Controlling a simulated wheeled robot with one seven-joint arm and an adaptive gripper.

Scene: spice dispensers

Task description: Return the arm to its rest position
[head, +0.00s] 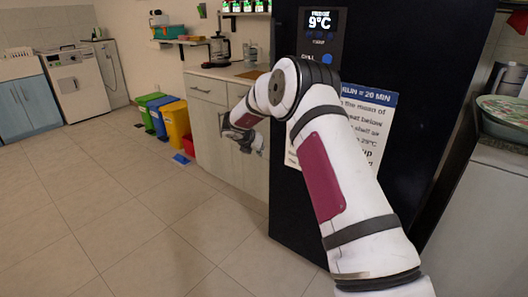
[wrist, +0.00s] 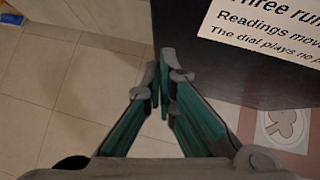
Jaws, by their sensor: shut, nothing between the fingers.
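My arm reaches up and forward across the head view, bent at the elbow in front of a tall black cabinet (head: 393,55). My gripper (head: 245,141) hangs at the arm's far end, in front of the pale counter doors and left of the black cabinet. In the wrist view my gripper (wrist: 160,82) has its fingertips together with nothing between them. Below the fingers are floor tiles and the dark cabinet face.
A notice sheet (head: 376,118) is on the black cabinet, partly behind my arm; a printed sheet (wrist: 270,40) shows in the wrist view. Yellow (head: 176,124), blue and green bins stand by the counter (head: 208,88). The tiled floor (head: 110,210) at left is clear.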

